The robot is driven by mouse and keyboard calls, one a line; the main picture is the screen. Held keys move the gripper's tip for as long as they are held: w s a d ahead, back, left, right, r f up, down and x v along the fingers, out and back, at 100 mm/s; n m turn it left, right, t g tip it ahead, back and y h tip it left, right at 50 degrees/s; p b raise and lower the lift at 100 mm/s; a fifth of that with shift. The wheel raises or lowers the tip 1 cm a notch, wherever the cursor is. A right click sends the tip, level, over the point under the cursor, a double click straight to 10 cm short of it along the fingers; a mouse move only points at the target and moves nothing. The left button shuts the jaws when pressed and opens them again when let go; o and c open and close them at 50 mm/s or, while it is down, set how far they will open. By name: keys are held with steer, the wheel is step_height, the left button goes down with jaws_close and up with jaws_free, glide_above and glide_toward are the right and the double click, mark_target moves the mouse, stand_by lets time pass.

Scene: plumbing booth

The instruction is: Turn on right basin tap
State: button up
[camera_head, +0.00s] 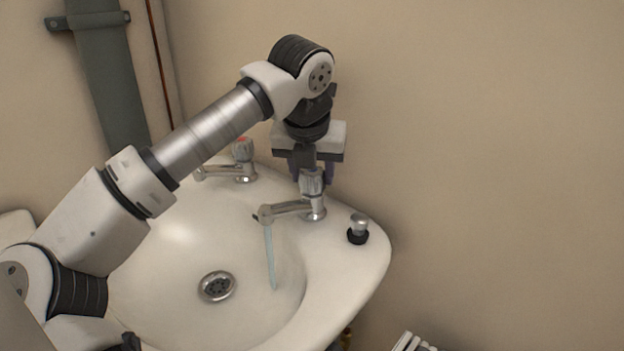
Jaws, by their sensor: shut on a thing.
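The right basin tap (290,210) is chrome and stands on the back right rim of the white basin (352,262). Its clear handle (311,182) shows just below my gripper. A stream of water (270,258) runs from its spout into the bowl. My gripper (312,174) points down from above and is shut on the tap handle. The gripper hides the top of the handle.
A plug with a black base and metal top (358,229) sits on the rim to the right of the tap. The drain (217,287) is open at the bowl's bottom. The wall right of my gripper is bare.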

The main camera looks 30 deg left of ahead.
steer(key=shift+n+b, duration=0.3)
steer(key=shift+n, duration=0.3)
steer(key=o, duration=1)
steer(key=p+v, duration=0.7)
steer(key=v, duration=0.7)
steer(key=shift+w+d+y, duration=0.2)
steer(key=shift+d+y, duration=0.1)
steer(key=shift+s+f, duration=0.1)
